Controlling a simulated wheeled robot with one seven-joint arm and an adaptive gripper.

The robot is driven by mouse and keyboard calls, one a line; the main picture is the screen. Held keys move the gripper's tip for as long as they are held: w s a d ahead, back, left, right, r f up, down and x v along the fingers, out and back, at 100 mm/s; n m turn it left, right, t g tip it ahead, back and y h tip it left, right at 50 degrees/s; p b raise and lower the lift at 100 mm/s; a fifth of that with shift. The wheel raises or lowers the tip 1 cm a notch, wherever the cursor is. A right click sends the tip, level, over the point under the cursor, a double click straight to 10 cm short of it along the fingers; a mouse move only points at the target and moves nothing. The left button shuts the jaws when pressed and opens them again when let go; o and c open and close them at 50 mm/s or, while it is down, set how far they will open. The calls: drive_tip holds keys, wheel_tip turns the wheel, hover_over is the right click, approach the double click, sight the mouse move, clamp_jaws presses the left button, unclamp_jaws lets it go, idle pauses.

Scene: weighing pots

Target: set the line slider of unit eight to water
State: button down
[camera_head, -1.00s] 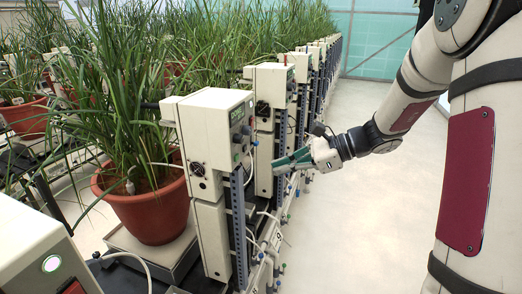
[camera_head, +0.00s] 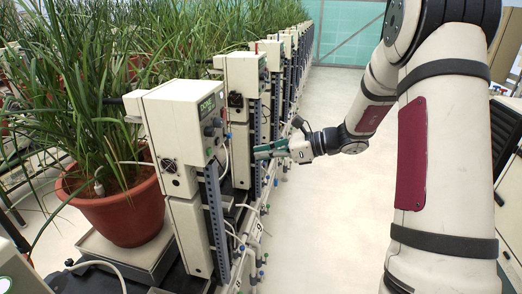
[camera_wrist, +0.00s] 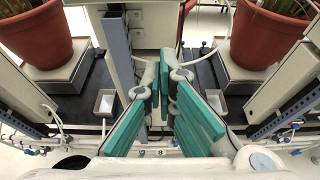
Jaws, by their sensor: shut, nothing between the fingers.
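My gripper (camera_head: 268,151) reaches left from the aisle to the front of the second control unit (camera_head: 243,75) in the head view. In the wrist view its green-padded fingers (camera_wrist: 170,72) are shut and empty. They point over the rail between two pots. A small dark mark like an 8 (camera_wrist: 161,152) shows on the front rail, low in the wrist view, close to my gripper's base. Small blue and white fittings line this rail (camera_wrist: 290,140). I cannot tell which of them is the line slider of unit eight, nor its setting.
The nearest control unit (camera_head: 182,125) has a lit display and a slotted blue-grey post (camera_head: 217,222). Red pots (camera_head: 120,215) of tall grass stand on scales behind the units. White tubes hang along the front. The pale aisle floor (camera_head: 325,225) is clear.

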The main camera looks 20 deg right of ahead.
drive_tip(key=w+a+r+p, duration=0.1)
drive_tip(key=w+a, duration=0.3)
drive_tip(key=a, duration=0.2)
drive_tip(key=shift+r, duration=0.25)
drive_tip(key=shift+w, duration=0.1)
drive_tip(key=shift+r+p, duration=0.55)
drive_tip(key=shift+r, duration=0.6)
drive_tip(key=shift+f, duration=0.1)
drive_tip(key=b, duration=0.3)
approach(224, 141)
drive_tip(key=s+d+f, duration=0.2)
drive_tip(key=d, duration=0.1)
drive_tip(key=shift+s+d+f, duration=0.25)
drive_tip(key=shift+s+f, duration=0.1)
drive_tip(key=shift+f, duration=0.05)
